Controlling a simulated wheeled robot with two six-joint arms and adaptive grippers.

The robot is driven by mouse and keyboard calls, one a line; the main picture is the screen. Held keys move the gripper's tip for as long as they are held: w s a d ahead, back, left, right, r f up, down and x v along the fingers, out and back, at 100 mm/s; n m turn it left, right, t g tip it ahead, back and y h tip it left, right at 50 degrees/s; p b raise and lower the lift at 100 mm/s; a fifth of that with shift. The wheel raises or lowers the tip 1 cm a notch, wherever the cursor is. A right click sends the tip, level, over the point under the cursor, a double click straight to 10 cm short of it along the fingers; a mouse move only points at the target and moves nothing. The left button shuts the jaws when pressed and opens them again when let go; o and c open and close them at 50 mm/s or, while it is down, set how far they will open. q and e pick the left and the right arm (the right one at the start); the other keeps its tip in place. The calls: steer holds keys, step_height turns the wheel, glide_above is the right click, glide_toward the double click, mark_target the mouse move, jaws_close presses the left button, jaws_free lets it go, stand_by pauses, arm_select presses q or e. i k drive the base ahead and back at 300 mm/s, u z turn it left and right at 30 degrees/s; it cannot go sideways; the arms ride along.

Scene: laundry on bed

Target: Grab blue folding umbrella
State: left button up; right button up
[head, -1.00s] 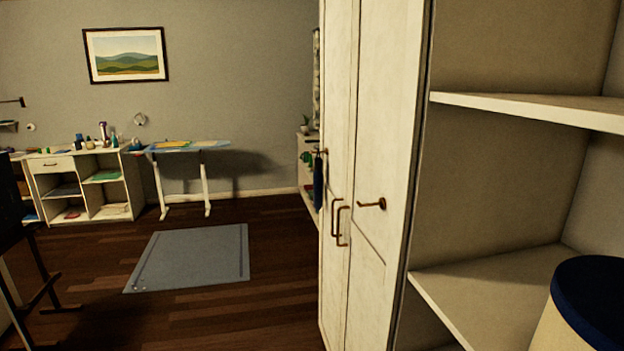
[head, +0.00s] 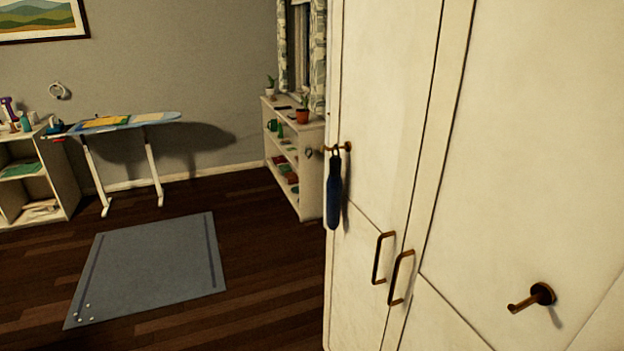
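The blue folding umbrella (head: 334,195) hangs upright by its loop from a brass hook (head: 336,148) on the white wardrobe's far door. It is closed and narrow, and it hangs close to the door face. Neither of my grippers shows in the head view, so I cannot see whether they are open or shut.
The white wardrobe (head: 490,130) fills the right side, with two brass handles and an empty hook (head: 532,297) sticking out nearer me. A grey-blue rug (head: 150,265) lies on open wooden floor. Behind stand an ironing board (head: 150,118) and a low shelf (head: 312,180).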

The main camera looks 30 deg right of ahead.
mark_target(334, 182)
steer(key=i, duration=0.8)
steer(key=z, duration=2.65)
